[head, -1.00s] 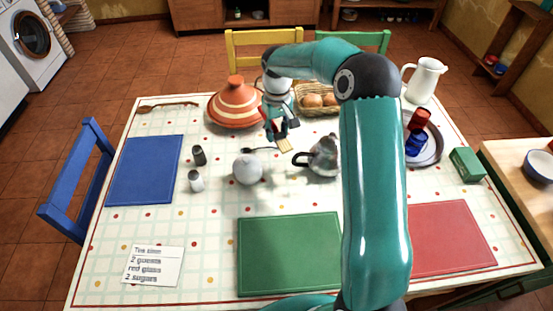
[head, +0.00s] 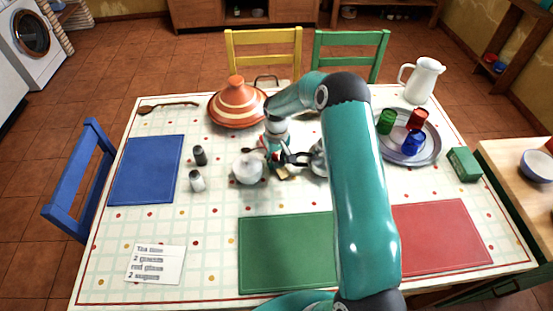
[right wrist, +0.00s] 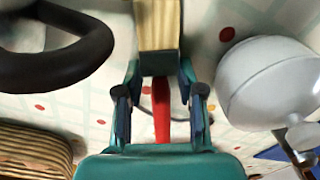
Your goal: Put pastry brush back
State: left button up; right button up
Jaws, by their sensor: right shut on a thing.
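The pastry brush has a pale tip (right wrist: 158,25) and a red handle (right wrist: 161,122). My right gripper (right wrist: 161,90) is shut on it in the right wrist view, with the pale tip out in front of the fingers. In the head view the right gripper (head: 277,160) holds the brush (head: 282,174) low over the table middle, between the sugar bowl and the teapot. I cannot tell whether the brush touches the cloth. My left gripper is not in view.
The white sugar bowl (head: 247,169) and the teapot (head: 318,160), partly behind my arm, stand close on either side. The orange tagine (head: 237,106) is behind. A round tray (head: 428,152) with glasses stands right. The green mat (head: 285,255) and blue mat (head: 146,170) are bare.

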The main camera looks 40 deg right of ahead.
jog(key=shift+f+b, duration=0.2)
jog(key=shift+b, duration=0.1)
jog(key=o, duration=1.1)
jog(key=shift+r, duration=0.1)
